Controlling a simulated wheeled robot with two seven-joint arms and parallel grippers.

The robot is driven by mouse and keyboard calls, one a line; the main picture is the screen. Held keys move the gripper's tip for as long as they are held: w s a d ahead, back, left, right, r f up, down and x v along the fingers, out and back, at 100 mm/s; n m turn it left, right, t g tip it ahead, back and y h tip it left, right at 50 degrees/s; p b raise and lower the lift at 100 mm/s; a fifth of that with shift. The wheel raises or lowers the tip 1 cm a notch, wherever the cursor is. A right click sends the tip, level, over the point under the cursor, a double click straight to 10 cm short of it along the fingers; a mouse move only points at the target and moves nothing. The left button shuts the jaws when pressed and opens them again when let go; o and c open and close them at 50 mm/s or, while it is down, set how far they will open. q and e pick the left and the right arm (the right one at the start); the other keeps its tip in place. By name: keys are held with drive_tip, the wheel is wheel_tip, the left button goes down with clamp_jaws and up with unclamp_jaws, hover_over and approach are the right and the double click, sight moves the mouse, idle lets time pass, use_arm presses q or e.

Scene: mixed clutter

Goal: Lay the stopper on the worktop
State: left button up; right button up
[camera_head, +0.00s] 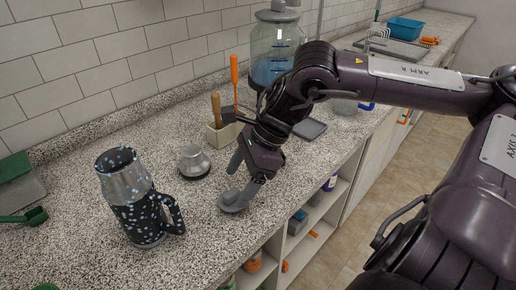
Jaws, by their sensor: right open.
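My right gripper (243,177) is low over the worktop (190,240), with its fingers apart. A grey, rounded, flat-looking piece (232,203), which looks like the stopper, rests on the worktop just below the fingers. One fingertip overlaps it in the picture; I cannot tell whether they touch. A black speckled jug (137,205) with a silver upper part and a handle stands upright at the left, its mouth open. My left gripper is not in view.
A small silver pot-like object (193,160) stands between jug and gripper. Behind are a utensil holder (222,136), a large glass jar (275,50) and a grey tray (310,129). Green items (16,180) lie at far left. The worktop's front edge runs above open shelves (305,225).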

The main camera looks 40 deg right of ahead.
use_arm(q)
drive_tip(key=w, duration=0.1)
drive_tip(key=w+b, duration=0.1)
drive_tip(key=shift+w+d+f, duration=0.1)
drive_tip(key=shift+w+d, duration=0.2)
use_arm(e)
drive_tip(key=v, duration=0.8)
drive_tip(key=shift+r, duration=0.3)
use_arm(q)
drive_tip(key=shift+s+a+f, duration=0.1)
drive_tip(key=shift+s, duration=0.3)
use_arm(e)
drive_tip(key=shift+s+d, duration=0.1)
drive_tip(key=shift+d, duration=0.05)
